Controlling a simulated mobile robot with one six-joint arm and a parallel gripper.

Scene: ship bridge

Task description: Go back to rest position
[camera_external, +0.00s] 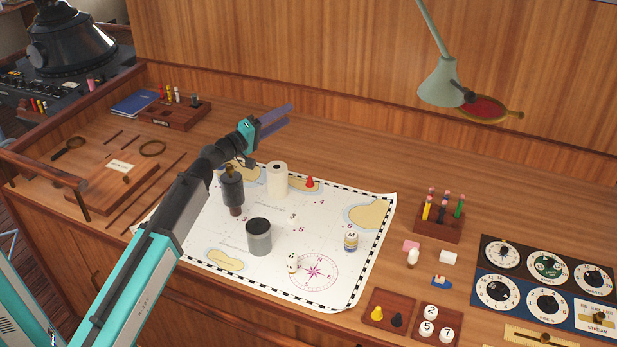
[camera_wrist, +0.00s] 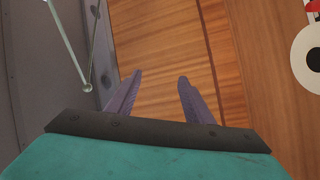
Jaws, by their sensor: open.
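My gripper (camera_external: 275,120) is raised above the chart table toward the back wall, to the right of the wooden rack. Its two purple fingers stand apart with nothing between them. In the wrist view the gripper (camera_wrist: 158,95) also shows open, with bare wood beyond the fingertips. My arm reaches up from the lower left and hides part of the chart (camera_external: 325,225) and the table. I cannot tell the exact height of the gripper above the table.
On the chart stand a dark bottle (camera_external: 232,187), a white cylinder (camera_external: 277,180), a grey canister (camera_external: 258,237) and small pieces. A green lamp (camera_external: 442,84) hangs at the back right. A pen block (camera_external: 440,222) and dial panel (camera_external: 546,285) are right. Bare table lies behind the chart.

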